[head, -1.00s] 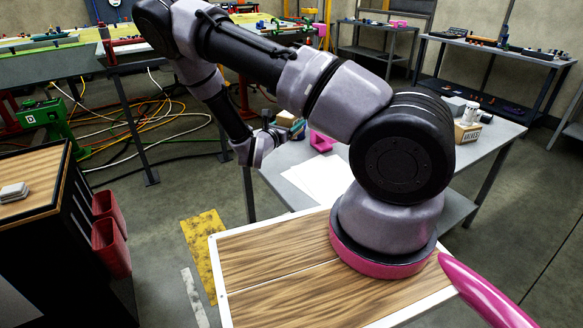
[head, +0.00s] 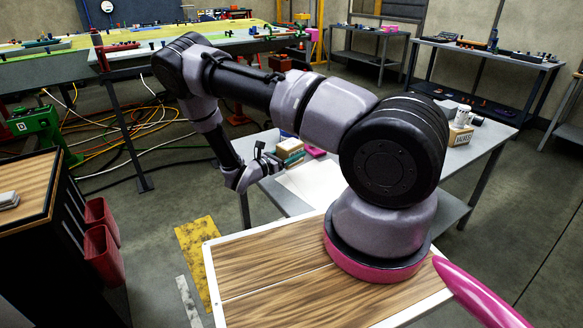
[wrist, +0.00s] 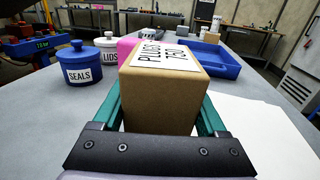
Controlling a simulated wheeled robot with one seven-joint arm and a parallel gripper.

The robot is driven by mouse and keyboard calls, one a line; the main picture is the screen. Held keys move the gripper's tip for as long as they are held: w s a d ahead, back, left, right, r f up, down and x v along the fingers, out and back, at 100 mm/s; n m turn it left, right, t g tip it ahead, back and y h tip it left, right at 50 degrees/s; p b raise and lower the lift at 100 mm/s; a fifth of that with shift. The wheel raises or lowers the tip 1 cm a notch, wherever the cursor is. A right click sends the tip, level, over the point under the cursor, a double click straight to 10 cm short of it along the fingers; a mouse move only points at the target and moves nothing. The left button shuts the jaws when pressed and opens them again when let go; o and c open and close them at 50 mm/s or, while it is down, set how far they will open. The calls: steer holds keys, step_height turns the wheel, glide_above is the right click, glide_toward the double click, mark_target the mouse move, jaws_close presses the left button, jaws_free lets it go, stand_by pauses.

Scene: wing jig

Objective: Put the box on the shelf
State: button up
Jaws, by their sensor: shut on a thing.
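A brown cardboard box with a white label reading PLUGS 750 (wrist: 160,92) sits between the teal fingers of my gripper (wrist: 160,108) in the wrist view. The fingers are shut on its two sides. In the head view the box (head: 289,147) is small, at the far left part of the grey table (head: 300,205), with my gripper (head: 277,160) at it. I cannot tell whether its underside touches the table. Grey benches with lower shelves stand at the back right; one dark lower shelf (head: 455,92) holds small items. Which shelf is meant is not clear.
Blue SEALS jar (wrist: 82,64) and white LIDS jar (wrist: 108,48) stand left of the box. A pink item (wrist: 127,47) and blue tray (wrist: 190,56) are beyond it. White paper (wrist: 255,130) lies to the right. A VALVES box (head: 459,135) stands at the table's far right.

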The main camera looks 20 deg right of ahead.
steer(key=shift+f, duration=2.55)
steer(key=shift+f, duration=0.1)
steer(key=shift+f, duration=0.15)
steer(key=o, duration=1.5)
